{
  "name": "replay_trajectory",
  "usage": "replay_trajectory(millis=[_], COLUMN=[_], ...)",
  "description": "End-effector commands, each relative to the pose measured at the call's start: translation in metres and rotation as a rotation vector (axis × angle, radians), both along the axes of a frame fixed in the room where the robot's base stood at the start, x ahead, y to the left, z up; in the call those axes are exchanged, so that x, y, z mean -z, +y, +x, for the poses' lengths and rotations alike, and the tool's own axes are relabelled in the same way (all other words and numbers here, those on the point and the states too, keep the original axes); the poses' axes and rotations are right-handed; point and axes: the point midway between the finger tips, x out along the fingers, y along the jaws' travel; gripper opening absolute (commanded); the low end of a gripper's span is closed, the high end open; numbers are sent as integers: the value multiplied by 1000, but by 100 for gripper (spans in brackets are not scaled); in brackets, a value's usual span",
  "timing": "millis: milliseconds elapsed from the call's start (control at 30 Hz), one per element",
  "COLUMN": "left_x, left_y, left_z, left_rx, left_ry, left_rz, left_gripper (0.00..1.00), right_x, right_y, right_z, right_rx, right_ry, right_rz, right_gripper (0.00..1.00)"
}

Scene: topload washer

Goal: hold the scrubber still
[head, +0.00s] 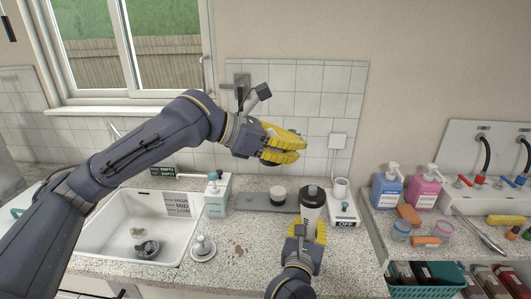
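My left gripper (298,149), with yellow fingers, hangs above the back of the counter near the tiled wall. A dark object partly shows under its fingers; I cannot tell whether it is held. My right gripper (308,232) is low at the front, its yellow fingers around the lower part of a white bottle (312,207) with a dark cap, which stands upright. A small knobbed item, perhaps the scrubber (203,244), sits on a round white dish left of the bottle. Neither gripper touches it.
A white sink (100,238) is at left, with a soap dispenser (216,196) beside it. A grey tray (245,201) with a round jar (278,195) lies behind the bottle. Brown spots (239,250) mark the counter. Blue and pink pump bottles (426,188) stand at right.

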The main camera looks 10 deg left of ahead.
Motion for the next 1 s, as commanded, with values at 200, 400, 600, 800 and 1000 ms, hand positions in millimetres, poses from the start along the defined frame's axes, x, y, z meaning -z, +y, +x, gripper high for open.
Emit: replay_trajectory(millis=[200, 400, 600, 800, 1000], left_x=[-13, -17, -10, -8, -7], left_y=[-67, -102, -93, -83, -82], left_z=[-14, -17, 0, 8, 8], left_rx=[25, -57, -209, -285, -294], left_ry=[0, 6, 12, 16, 19], left_rz=[7, 15, 21, 27, 31], left_gripper=[0, 0, 0, 0, 0], right_x=[0, 0, 0, 0, 0], right_y=[0, 0, 0, 0, 0], right_z=[0, 0, 0, 0, 0], right_rx=[0, 0, 0, 0, 0], right_ry=[1, 1, 0, 0, 0], right_rz=[0, 0, 0, 0, 0], right_gripper=[0, 0, 0, 0, 0])
